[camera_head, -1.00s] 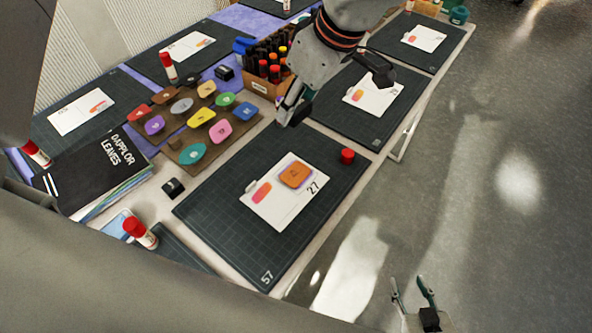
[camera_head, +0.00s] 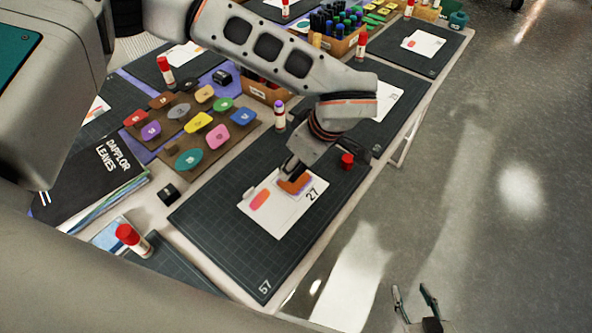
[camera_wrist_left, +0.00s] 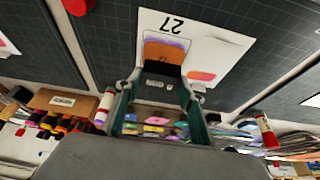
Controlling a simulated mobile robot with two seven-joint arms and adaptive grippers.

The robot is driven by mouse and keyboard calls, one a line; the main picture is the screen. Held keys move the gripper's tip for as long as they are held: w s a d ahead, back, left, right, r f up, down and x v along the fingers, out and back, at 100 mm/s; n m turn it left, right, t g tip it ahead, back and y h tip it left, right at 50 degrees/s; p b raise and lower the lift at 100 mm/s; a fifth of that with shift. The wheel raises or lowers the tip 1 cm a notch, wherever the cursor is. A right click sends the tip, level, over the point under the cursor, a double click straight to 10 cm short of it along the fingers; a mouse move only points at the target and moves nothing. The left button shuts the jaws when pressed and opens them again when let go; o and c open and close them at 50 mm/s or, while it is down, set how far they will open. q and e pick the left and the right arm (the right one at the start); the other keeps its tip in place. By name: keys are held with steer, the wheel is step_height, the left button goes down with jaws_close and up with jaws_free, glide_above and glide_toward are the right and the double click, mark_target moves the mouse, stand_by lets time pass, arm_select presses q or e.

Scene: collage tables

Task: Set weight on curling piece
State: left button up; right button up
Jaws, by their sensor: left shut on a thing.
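The orange piece with a purple edge (camera_head: 298,184) lies on the white card marked 27 (camera_head: 265,222), on the dark cutting mat (camera_head: 235,240). It also shows in the left wrist view (camera_wrist_left: 165,52). My left gripper (camera_head: 291,168) is low over the card at this piece and partly hides it. In the left wrist view, my left gripper (camera_wrist_left: 158,88) is shut on a small black weight with a pale label (camera_wrist_left: 155,80). The weight overlaps the near part of the orange piece; I cannot tell if they touch. My right gripper (camera_head: 416,292) is open and empty over the floor.
A red cap (camera_head: 347,161) sits on the mat right of the card. A glue stick (camera_head: 280,115) stands behind the mat. A brown board with coloured pieces (camera_head: 185,135) and another black weight (camera_head: 168,194) are to the left. The mat's front is clear.

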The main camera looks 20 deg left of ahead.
mark_target(300, 168)
arm_select(q)
steer(key=shift+f, duration=1.6)
steer(key=shift+f, duration=0.15)
steer(key=o, duration=1.6)
steer(key=shift+c, duration=0.2)
steer(key=v, duration=1.2)
steer(key=shift+p, duration=0.3)
